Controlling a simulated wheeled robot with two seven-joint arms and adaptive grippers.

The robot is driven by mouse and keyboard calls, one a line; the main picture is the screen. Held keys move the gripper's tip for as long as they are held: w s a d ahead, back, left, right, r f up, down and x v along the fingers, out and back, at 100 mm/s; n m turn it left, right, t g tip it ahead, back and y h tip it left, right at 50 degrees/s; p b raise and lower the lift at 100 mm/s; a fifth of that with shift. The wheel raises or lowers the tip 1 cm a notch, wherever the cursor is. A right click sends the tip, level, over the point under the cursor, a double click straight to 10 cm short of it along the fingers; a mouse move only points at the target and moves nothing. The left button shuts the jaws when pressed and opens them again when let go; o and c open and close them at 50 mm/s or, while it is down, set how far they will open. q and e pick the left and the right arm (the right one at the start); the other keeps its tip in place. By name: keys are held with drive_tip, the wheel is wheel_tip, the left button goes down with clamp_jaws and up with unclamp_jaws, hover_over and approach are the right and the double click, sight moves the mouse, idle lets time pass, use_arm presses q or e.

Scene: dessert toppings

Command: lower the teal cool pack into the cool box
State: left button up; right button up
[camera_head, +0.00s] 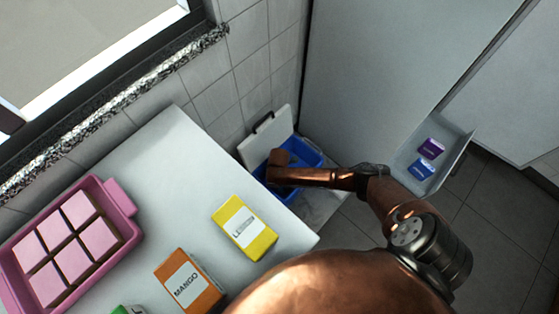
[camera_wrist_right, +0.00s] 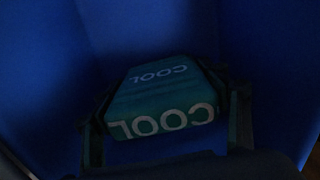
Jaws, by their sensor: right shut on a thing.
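The cool box (camera_head: 308,152) stands on the floor beyond the table, with a blue inside and its pale lid (camera_head: 258,143) tipped open. My right arm reaches down into it, and the box and arm hide the fingers in the head view. In the right wrist view, my right gripper (camera_wrist_right: 168,118) is shut on the teal cool pack (camera_wrist_right: 155,94), marked COOL, with one finger on each side. Blue walls of the box (camera_wrist_right: 45,60) surround the pack. The dark picture does not show whether the pack touches the bottom. My left gripper is not in view.
The white table holds a pink tray (camera_head: 122,197) of pink blocks, an orange MANGO carton (camera_head: 187,284) and a yellow carton (camera_head: 244,228). An open drawer (camera_head: 452,160) at right holds a purple box (camera_head: 431,148) and a blue box (camera_head: 422,169).

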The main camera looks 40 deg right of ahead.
drive_tip(key=o, duration=1.6)
wheel_tip(320, 180, up, 12)
drive_tip(key=shift+r, duration=0.1)
